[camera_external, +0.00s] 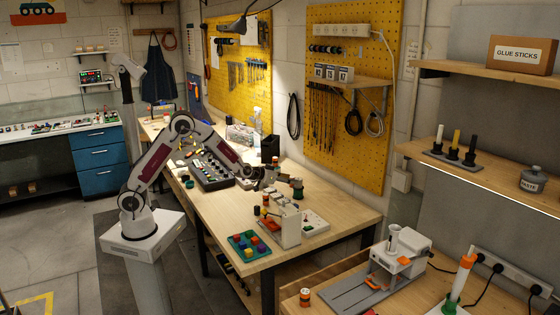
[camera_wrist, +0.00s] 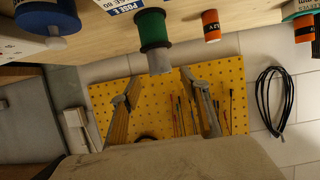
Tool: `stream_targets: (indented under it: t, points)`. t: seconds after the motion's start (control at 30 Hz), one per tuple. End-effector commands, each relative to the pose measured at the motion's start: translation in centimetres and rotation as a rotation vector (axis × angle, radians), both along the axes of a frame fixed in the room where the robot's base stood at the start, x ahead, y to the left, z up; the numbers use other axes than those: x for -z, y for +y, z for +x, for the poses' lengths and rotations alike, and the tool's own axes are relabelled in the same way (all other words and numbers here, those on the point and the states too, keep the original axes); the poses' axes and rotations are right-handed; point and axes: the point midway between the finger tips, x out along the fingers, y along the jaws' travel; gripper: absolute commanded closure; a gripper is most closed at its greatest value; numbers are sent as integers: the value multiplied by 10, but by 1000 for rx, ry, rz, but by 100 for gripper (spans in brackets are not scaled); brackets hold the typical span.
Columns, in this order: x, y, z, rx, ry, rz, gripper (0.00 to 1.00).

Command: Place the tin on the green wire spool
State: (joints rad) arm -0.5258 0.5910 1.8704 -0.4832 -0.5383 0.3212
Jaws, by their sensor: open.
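The green wire spool (camera_wrist: 153,30) stands on the bench in the wrist view, which shows the scene upside down. A small grey cylinder, seemingly the tin (camera_wrist: 160,61), is at the spool's upper end and looks set on it. My gripper (camera_wrist: 165,76) is open. Its two fingers are spread on either side of the tin's line, apart from it, with nothing between them. In the external view my gripper (camera_external: 268,179) is low over the bench, left of the spool (camera_external: 298,192). The tin is too small to make out clearly there.
In the wrist view an orange battery (camera_wrist: 211,26) and a blue-topped container (camera_wrist: 46,16) flank the spool, with a labelled white box (camera_wrist: 108,5) beside it. A yellow pegboard (camera_external: 345,120) stands behind the bench. A tray of coloured blocks (camera_external: 250,246) is near the front edge.

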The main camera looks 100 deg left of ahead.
Motion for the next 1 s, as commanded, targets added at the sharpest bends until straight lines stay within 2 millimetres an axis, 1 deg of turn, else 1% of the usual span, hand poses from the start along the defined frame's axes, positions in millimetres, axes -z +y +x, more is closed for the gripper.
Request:
stream_targets:
  t: [0.1, 0.5, 0.7, 1.0]
  points:
    - [-5, -10, -10, 0, 1, -1, 55]
    - [-22, -38, -38, 0, 0, -1, 55]
    - [-26, -45, -46, 0, 1, -1, 55]
    - [-27, -47, -48, -1, 0, -1, 55]
